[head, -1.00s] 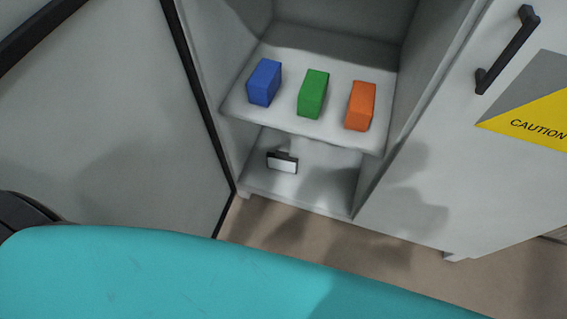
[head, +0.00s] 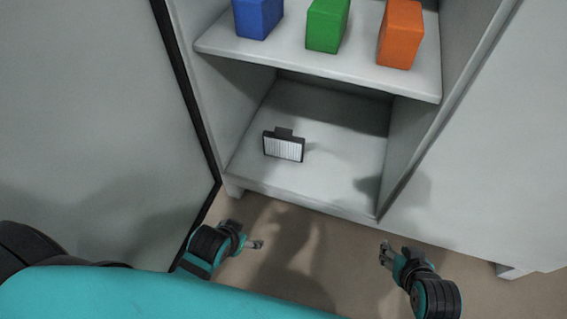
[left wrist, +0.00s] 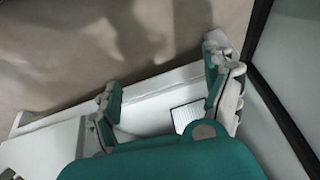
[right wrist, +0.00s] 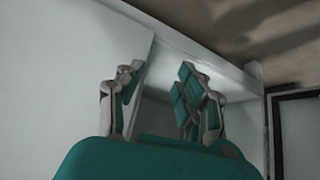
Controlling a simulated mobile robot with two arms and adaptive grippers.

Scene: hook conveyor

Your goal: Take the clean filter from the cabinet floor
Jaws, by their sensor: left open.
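The clean filter (head: 284,147), a small dark-framed block with a white pleated face, stands on the cabinet floor (head: 335,180) below the shelf, left of its middle. In the left wrist view the filter (left wrist: 187,117) shows between my left fingers, beyond them. My left gripper (head: 250,238) is open and empty, low in front of the cabinet's left front edge. In the left wrist view its fingers (left wrist: 168,82) are wide apart. My right gripper (head: 386,252) is in front of the cabinet's right front corner. In the right wrist view its fingers (right wrist: 160,75) are apart with nothing between them.
The shelf (head: 300,65) above holds a blue block (head: 258,17), a green block (head: 327,25) and an orange block (head: 400,35). An open door (head: 90,110) bounds the left. Side walls flank the compartment. Its floor right of the filter is clear.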

